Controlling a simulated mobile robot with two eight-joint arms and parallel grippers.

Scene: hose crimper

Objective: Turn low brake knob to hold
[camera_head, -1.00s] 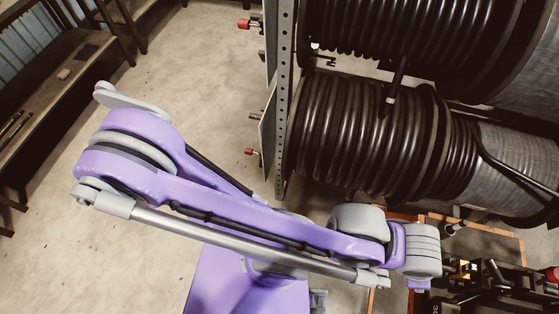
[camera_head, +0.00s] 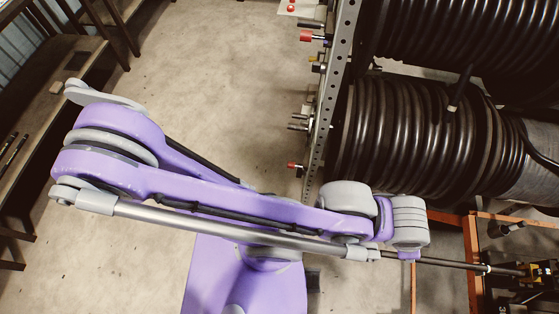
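Several small knobs and fittings stick out from the left side of the hose rack. A red knob (camera_head: 306,36) sits high, and a smaller red knob (camera_head: 292,166) sits low near the foot of the upright. Metal fittings (camera_head: 299,123) lie between them. I cannot tell the setting of any knob, and no label is readable. One purple and grey arm of mine crosses the lower picture, in front of the floor and the rack's foot. Neither gripper shows.
A perforated grey upright (camera_head: 333,95) edges the rack. Large black hose reels (camera_head: 412,135) fill the right. An orange frame (camera_head: 468,255) and a long dark rod (camera_head: 450,263) stand lower right. A bench (camera_head: 70,75) is at the left. The floor (camera_head: 215,95) between is clear.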

